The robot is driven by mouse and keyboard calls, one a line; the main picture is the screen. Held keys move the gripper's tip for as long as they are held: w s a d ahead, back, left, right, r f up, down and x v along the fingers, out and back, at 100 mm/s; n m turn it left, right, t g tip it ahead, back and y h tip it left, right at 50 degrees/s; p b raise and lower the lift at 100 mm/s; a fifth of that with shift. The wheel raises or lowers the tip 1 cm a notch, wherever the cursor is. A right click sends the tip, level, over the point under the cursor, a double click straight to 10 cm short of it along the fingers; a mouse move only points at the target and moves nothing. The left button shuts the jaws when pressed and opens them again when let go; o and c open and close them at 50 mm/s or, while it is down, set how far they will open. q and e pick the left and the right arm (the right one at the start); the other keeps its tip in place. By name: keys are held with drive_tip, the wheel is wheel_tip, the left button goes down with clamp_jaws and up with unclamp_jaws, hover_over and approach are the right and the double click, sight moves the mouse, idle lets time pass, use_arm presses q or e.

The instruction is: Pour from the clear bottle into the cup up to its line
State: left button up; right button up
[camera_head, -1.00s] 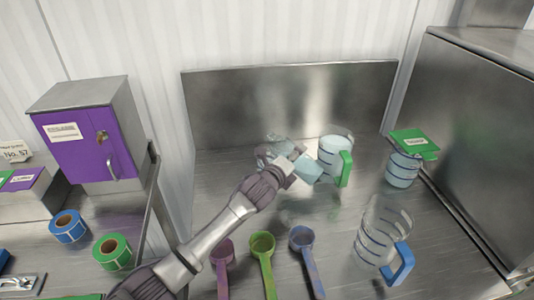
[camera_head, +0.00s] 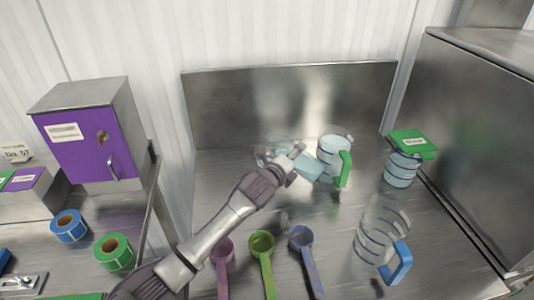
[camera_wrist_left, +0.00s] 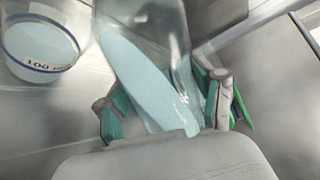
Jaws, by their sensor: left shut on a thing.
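My left gripper (camera_head: 292,163) is shut on a clear bottle (camera_head: 308,168) with pale blue contents. In the left wrist view the bottle (camera_wrist_left: 150,75) is tilted between the fingers (camera_wrist_left: 165,115), and its contents slant along one side. In the head view it is just left of a clear cup with a green handle (camera_head: 345,168), overlapping it in the picture; I cannot tell whether they touch. A cup marked 100 with a blue line (camera_wrist_left: 38,66) and pale blue contents shows in the left wrist view.
A clear jug with a blue handle (camera_head: 399,262) stands at front right. Pink, green (camera_head: 262,243) and purple (camera_head: 302,238) scoops lie in front. A purple-doored box (camera_head: 90,145) is at left.

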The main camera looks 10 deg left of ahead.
use_arm(q)
drive_tip(key=shift+a+r, duration=0.1)
drive_tip(key=shift+a, duration=0.05)
drive_tip(key=shift+r, duration=0.1)
drive_tip(key=shift+s+d, duration=0.15)
drive_tip(key=shift+d, duration=0.05)
drive_tip(key=shift+a+r+n, duration=0.1)
drive_tip(key=shift+a+n, duration=0.1)
drive_tip(key=shift+n, duration=0.1)
